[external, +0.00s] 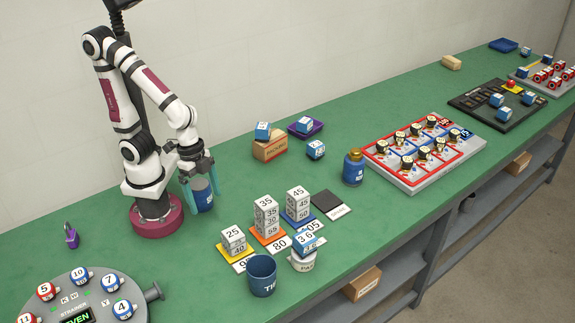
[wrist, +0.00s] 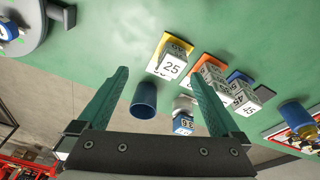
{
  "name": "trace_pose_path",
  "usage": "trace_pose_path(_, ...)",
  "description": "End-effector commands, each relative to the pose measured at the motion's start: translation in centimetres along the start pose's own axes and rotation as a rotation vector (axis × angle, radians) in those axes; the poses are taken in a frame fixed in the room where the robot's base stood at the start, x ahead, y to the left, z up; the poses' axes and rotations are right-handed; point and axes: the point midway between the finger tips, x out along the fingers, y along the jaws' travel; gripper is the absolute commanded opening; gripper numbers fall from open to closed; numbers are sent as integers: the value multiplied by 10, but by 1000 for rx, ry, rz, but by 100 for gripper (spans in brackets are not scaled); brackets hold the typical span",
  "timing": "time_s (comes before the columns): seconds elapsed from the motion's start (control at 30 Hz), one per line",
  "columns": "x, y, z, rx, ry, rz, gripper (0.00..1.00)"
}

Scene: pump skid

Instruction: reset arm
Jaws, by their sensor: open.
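My gripper (external: 201,192) hangs near my base at the left of the table, its teal fingers spread apart. In the wrist view my gripper (wrist: 158,74) is open with nothing held between its fingers.
Number blocks (external: 266,217) stand in stacks on coloured cards, near a blue cup (external: 262,276) and a white cup (external: 302,261). A blue jar (external: 353,168) stands before a tray of parts (external: 423,178). A round strainer station (external: 84,298) is front left. Green table between is clear.

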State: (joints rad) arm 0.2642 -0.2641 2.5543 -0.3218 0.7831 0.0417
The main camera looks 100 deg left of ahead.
Motion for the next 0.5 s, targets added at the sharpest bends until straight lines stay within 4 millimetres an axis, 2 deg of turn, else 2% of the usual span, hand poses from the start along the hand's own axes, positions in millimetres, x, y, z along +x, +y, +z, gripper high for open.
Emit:
trace_pose_path(0.03,-20,-21,26,18,-54,-47,100)
trace_pose_path(0.1,-43,-44,64,45,-155,-109,100)
trace_pose_path(0.2,-63,-60,98,61,-249,-162,100)
trace_pose_path(0.3,-69,-64,108,67,-281,-175,100)
trace_pose_path(0.5,-68,-63,108,69,-282,-174,100)
